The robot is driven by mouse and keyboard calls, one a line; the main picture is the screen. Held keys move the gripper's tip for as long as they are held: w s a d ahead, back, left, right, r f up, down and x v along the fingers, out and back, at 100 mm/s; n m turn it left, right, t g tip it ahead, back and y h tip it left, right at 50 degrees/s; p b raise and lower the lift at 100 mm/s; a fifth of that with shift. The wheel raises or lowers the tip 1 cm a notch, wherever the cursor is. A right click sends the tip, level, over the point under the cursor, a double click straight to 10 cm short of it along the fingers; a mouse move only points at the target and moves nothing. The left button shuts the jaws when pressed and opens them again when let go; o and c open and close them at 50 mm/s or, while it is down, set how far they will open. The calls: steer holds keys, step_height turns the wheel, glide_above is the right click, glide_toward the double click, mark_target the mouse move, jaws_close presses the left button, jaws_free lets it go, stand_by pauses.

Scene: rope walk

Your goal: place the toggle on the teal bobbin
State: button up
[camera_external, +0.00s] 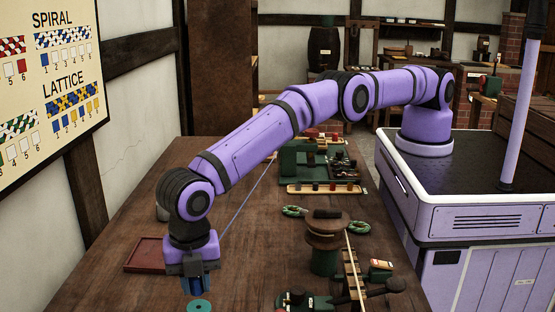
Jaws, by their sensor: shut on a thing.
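My gripper (199,287) points down at the near left of the bench. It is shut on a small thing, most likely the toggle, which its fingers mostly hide. The teal bobbin (199,306) shows as a round teal top with a dark centre at the bottom edge of the picture. It is just below my fingertips in the picture. I cannot tell how large the gap between them is.
A dark red tray (146,254) lies left of my gripper. The bench (250,270) between gripper and spool is clear.

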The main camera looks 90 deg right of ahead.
mark_target(198, 307)
steer(key=shift+w, duration=0.1)
steer(key=shift+f, duration=1.8)
steer(key=shift+f, duration=0.1)
steer(key=o, duration=0.9)
step_height(198, 307, up, 12)
steer(key=shift+r, duration=0.15)
